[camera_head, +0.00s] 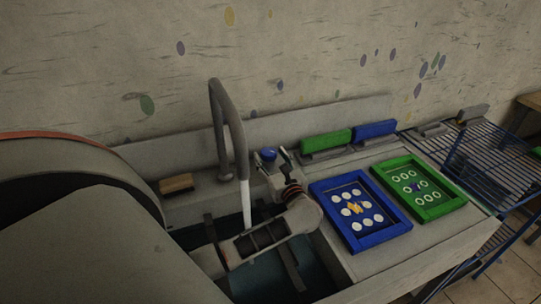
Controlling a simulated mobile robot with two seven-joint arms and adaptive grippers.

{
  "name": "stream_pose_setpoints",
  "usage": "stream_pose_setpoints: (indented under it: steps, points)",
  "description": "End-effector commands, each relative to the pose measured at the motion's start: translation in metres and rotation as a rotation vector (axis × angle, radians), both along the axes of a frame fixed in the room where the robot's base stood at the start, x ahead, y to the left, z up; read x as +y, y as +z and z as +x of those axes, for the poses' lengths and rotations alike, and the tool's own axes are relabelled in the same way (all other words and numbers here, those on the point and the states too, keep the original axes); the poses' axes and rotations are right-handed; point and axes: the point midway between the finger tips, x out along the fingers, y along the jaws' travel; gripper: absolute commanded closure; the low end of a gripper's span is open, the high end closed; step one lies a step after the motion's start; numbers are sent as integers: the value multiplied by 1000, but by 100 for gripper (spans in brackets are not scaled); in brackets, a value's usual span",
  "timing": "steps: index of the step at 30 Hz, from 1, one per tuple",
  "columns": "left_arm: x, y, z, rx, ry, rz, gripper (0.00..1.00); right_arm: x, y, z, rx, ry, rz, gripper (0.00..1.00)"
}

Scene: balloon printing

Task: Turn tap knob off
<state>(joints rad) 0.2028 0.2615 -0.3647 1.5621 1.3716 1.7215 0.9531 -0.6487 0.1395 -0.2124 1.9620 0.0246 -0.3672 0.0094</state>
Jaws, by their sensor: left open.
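The grey tap (218,112) arches up at the back of the sink, its spout end pointing down. A pale stream (246,205) falls from the spout into the basin. A blue knob (268,154) stands on the ledge to the right of the tap. My left gripper (276,163) is open at the knob, with its fingers close around or beside it; contact cannot be told. The left arm partly covers the sink and the knob's base. My right gripper is not in view.
A blue frame (376,239) and a green frame (449,207), both with white discs, lie on the counter right of the sink. Green (326,141) and blue (374,130) blocks stand behind them. A brown block (176,183) lies left of the tap. A blue wire rack (480,150) stands at right.

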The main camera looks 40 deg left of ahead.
Motion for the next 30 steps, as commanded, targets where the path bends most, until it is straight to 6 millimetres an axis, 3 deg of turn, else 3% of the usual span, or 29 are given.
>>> stream_pose_setpoints:
  steps: [10,15,30]
  points:
    - [5,-1,2,1,0,0,47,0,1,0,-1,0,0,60]
    - [5,-1,2,1,0,0,86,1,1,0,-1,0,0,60]
    - [7,-1,0,1,-101,3,86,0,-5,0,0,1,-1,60]
